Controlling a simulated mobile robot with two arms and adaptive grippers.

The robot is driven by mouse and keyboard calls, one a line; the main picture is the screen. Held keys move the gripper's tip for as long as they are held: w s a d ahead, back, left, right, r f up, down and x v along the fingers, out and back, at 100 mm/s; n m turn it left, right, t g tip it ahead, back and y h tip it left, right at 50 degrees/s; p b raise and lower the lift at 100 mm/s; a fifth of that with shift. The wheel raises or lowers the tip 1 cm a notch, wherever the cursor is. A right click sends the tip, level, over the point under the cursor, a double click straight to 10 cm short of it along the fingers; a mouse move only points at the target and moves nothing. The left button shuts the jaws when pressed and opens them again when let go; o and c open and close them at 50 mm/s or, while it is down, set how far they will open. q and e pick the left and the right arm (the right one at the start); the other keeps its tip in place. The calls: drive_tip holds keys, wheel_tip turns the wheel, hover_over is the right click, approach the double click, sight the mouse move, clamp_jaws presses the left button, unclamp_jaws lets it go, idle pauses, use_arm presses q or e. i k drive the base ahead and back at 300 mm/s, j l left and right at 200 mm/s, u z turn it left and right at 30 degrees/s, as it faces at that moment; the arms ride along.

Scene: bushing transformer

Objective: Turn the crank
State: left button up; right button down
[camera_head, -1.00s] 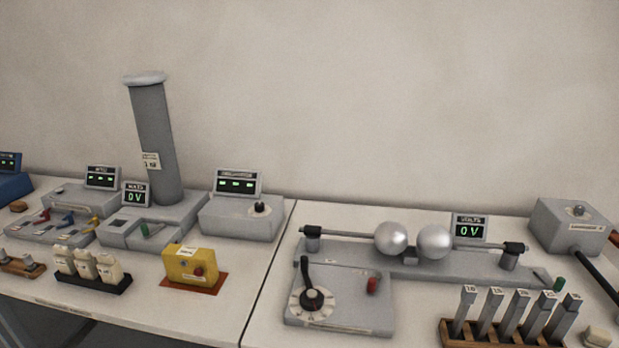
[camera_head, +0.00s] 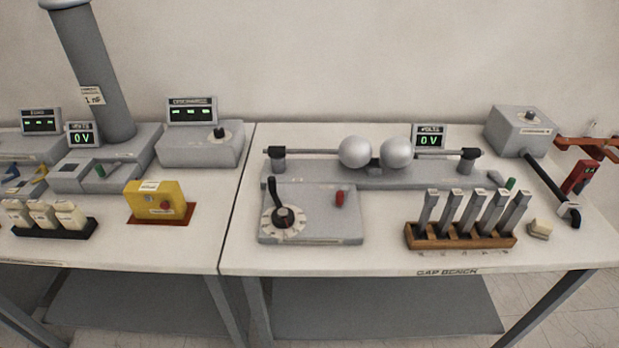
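Two crank-like parts show. On the right, a grey box (camera_head: 519,131) with a small knob on top has a long black arm (camera_head: 545,179) reaching toward the table's front right, with a black end piece (camera_head: 570,213). I cannot tell for sure which one is the crank. Neither gripper is in view, and nothing touches these parts.
Two silver spheres (camera_head: 376,152) sit on a grey stand behind the panel. A yellow box (camera_head: 160,202) stands left.

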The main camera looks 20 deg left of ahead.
sight(277, 197)
drive_tip(key=j+z, duration=0.25)
drive_tip(key=j, duration=0.25)
drive_tip(key=k+j+z, duration=0.2)
drive_tip(key=j, duration=0.25)
drive_tip(key=j+z, duration=0.25)
drive_tip(key=j, duration=0.2)
drive_tip(key=k+j+z, duration=0.2)
drive_tip(key=j, duration=0.25)
drive_tip(key=k+j, duration=0.1)
drive_tip(key=j, duration=0.25)
drive_tip(key=k+j, duration=0.15)
drive_tip(key=j, duration=0.15)
drive_tip(key=k+j, duration=0.1)
drive_tip(key=j, duration=0.25)
drive_tip(key=k+j, duration=0.1)
drive_tip(key=j, duration=0.2)
